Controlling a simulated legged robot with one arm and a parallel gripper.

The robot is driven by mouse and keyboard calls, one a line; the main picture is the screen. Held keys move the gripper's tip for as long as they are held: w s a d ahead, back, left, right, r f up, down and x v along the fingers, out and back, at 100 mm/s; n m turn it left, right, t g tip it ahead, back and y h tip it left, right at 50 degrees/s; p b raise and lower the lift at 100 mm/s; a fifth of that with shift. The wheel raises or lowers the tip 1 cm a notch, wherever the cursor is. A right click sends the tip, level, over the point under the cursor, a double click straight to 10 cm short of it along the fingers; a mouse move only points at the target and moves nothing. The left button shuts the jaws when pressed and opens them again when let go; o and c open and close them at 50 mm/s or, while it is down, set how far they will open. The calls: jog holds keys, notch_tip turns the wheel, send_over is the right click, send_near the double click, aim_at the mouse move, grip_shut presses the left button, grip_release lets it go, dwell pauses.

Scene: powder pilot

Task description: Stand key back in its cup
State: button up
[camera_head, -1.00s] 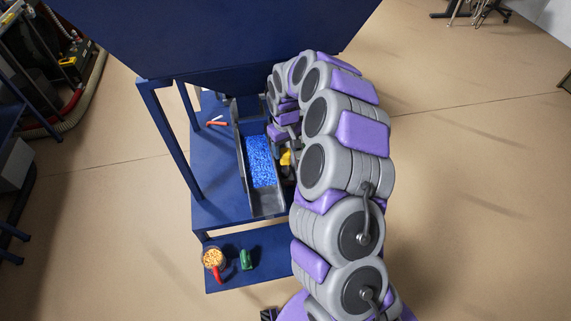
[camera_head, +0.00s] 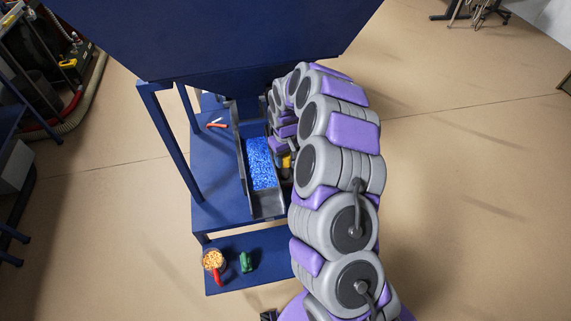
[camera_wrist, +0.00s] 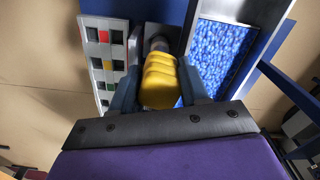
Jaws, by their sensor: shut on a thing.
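My gripper (camera_wrist: 158,88) is shut on a ribbed yellow handle, which I take to be the key (camera_wrist: 159,80). A grey rounded part shows at the handle's far end in the wrist view. I cannot tell whether it is the key's shaft or a cup around it. In the head view, a small yellow patch of the key (camera_head: 287,161) shows beside the right wall of the trough, mostly hidden by my arm. I cannot make out the key's cup for certain in either view.
A dark trough (camera_head: 270,208) holds blue pellets (camera_head: 260,163). A grey panel with coloured squares (camera_wrist: 105,65) lies left of the key. An orange-handled tool (camera_head: 216,125) lies on the blue bench. A jar of orange bits (camera_head: 213,261) and a green object (camera_head: 246,262) stand on the lower shelf.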

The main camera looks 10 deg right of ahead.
grip_shut()
jog(key=shift+r+p, duration=0.9)
jog(key=shift+r, duration=1.65)
